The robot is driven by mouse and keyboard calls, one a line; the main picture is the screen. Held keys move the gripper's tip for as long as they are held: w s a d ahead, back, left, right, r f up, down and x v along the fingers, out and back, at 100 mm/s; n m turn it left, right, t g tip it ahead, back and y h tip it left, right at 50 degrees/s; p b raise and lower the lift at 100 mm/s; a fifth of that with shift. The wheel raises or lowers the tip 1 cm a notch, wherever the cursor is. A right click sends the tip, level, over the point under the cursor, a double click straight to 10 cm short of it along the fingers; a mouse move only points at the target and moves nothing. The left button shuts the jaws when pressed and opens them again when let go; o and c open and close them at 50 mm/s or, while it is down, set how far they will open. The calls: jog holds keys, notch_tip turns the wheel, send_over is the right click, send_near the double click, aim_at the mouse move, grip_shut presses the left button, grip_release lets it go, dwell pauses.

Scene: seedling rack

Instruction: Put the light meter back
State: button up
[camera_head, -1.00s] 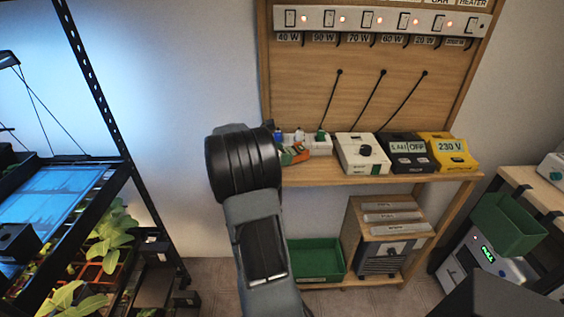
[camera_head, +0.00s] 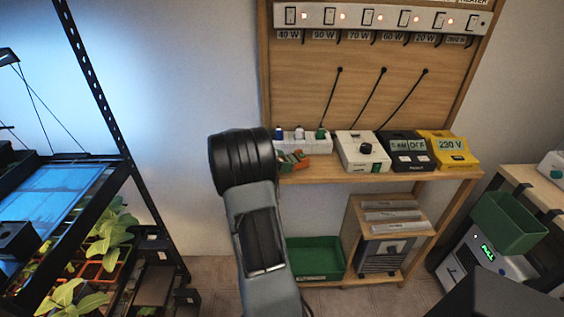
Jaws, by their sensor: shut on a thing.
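I cannot make out the light meter for certain. My arm rises in the lower middle, and its black wrist hides my gripper and whatever it holds. A small orange and green thing (camera_head: 292,161) shows just right of the wrist, by the left end of the wooden shelf (camera_head: 340,177). I cannot tell whether it lies on the shelf or is held, nor whether it is the meter. Behind it a white block (camera_head: 308,144) carries small bottles with blue, white and green tops.
A white box with a knob (camera_head: 362,152), a black device (camera_head: 405,150) and a yellow 230 V device (camera_head: 452,150) line the shelf. A green bin (camera_head: 316,258) sits below. A plant rack (camera_head: 95,95) stands left, a green box (camera_head: 508,222) right.

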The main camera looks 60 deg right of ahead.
jog(key=o, duration=1.1)
jog(key=shift+o, duration=0.2)
